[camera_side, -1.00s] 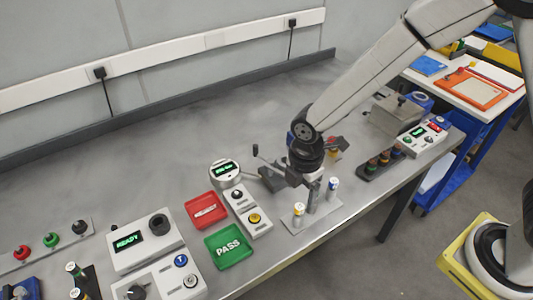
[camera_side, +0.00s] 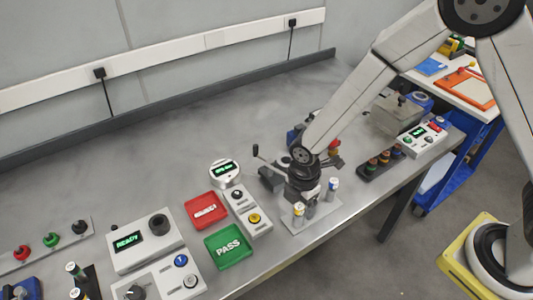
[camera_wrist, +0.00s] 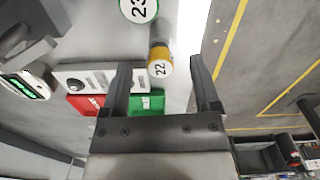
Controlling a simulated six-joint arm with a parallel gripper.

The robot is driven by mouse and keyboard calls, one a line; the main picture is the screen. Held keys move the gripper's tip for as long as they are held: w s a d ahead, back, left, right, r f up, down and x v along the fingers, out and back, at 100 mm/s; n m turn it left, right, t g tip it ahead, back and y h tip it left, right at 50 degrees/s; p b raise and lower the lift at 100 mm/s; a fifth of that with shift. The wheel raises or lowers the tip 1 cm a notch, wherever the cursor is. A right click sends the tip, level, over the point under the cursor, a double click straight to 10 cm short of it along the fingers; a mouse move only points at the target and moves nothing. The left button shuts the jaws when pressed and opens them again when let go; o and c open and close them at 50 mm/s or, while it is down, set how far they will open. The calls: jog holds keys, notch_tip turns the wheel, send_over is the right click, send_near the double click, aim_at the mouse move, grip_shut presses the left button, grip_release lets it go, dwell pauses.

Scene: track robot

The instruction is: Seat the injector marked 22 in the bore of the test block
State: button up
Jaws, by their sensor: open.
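The injector marked 22 (camera_wrist: 160,62) shows its pale numbered end and yellow-orange body in the wrist view. In the side view a white injector with a yellow band (camera_side: 298,212), seemingly the same one, stands on a light plate (camera_side: 318,217). My gripper (camera_wrist: 159,68) is open; in the wrist view its fingers lie either side of injector 22, with no contact visible. In the side view my gripper (camera_side: 307,201) is low beside it, fingers partly hidden. I cannot identify the test block or its bore for sure.
An injector marked 23 (camera_wrist: 138,8) with a green ring is close by. A blue-banded injector (camera_side: 332,189) stands right of my gripper. Left are a button box (camera_side: 250,212), red tray (camera_side: 206,209) and green PASS tray (camera_side: 230,247). A rack (camera_side: 380,163) is right.

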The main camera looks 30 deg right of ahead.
aim_at(298, 215)
jog(key=shift+f, duration=1.15)
jog(key=shift+c, duration=0.2)
grip_shut()
